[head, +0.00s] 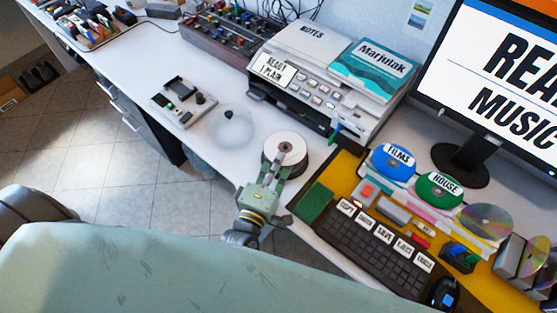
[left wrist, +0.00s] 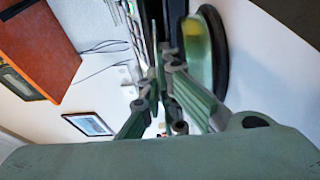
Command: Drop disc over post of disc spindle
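The disc spindle (head: 269,160) stands near the desk's front edge in the head view, with a white disc (head: 294,143) on top and a grey centre. In the left wrist view a dark round rim (left wrist: 221,60), probably the spindle's base, stands close beside the fingers. My left gripper (head: 277,174) is at the spindle's near side and covers part of it. In the left wrist view its fingers (left wrist: 160,78) come close together; I cannot tell whether a thin disc is between them. The post itself is not clear. My right gripper is not in view.
A clear dome (head: 232,130) with a dark knob stands left of the spindle. A printer (head: 320,85) is behind it. The keyboard (head: 375,240) and discs labelled FILMS (head: 392,163) and HOUSE (head: 438,192) lie to the right. Bare desk shows between dome and spindle.

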